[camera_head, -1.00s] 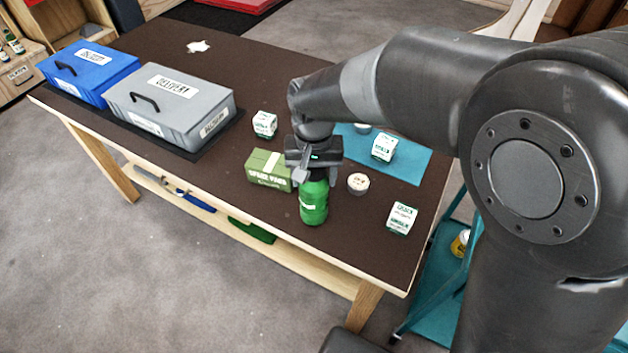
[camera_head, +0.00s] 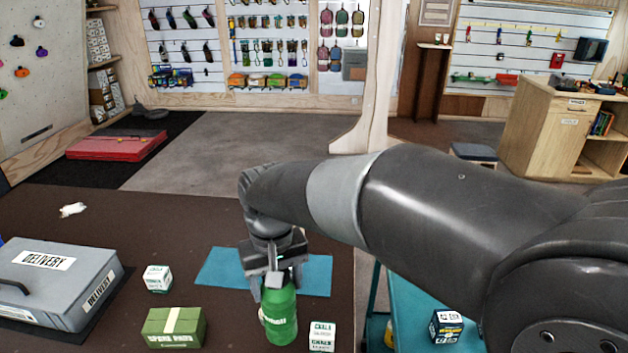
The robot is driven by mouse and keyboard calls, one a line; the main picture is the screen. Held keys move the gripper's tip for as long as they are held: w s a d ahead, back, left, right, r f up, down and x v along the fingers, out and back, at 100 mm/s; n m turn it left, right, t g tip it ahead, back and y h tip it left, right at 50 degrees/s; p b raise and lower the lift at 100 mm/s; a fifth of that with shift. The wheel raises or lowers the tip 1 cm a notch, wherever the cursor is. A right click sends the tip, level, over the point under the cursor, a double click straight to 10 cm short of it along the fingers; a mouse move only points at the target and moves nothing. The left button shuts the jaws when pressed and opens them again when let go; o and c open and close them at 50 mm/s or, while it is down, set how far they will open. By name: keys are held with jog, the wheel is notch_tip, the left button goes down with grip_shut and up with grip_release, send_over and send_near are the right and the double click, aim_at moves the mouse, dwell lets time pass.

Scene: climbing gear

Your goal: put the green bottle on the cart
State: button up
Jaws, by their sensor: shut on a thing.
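The green bottle (camera_head: 281,318) is upright in my gripper (camera_head: 273,283), which is shut around its top. The bottle is over the brown table near its right side. I cannot tell whether its base touches the table. A teal cart (camera_head: 412,300) stands to the right of the table, partly hidden behind my arm. A dark box with a label (camera_head: 446,326) is on the cart, and a yellow item there is mostly hidden.
A white chalk box (camera_head: 322,337) is close to the bottle's right. A green box (camera_head: 174,328), another white box (camera_head: 157,279) and a grey delivery case (camera_head: 62,282) are to the left. A blue mat (camera_head: 222,268) lies behind the bottle.

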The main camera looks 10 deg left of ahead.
jog(key=w+d+r+m, duration=0.2)
jog(key=w+d+m, duration=0.1)
jog(key=w+d, duration=0.85)
jog(key=w+d+r+m, duration=0.1)
jog(key=w+d+m, duration=0.2)
jog(key=w+d, duration=0.9)
jog(key=s+a+f+n, duration=0.1)
jog(key=s+a+n, duration=0.1)
jog(key=s+a, duration=0.6)
jog(key=s+a+f+n, duration=0.1)
jog(key=s+a+n, duration=0.1)
jog(key=s+a, duration=0.6)
jog(key=s+a+f+n, duration=0.1)
jog(key=s+a+n, duration=0.1)
jog(key=s+a, duration=0.6)
jog(key=shift+f, duration=0.1)
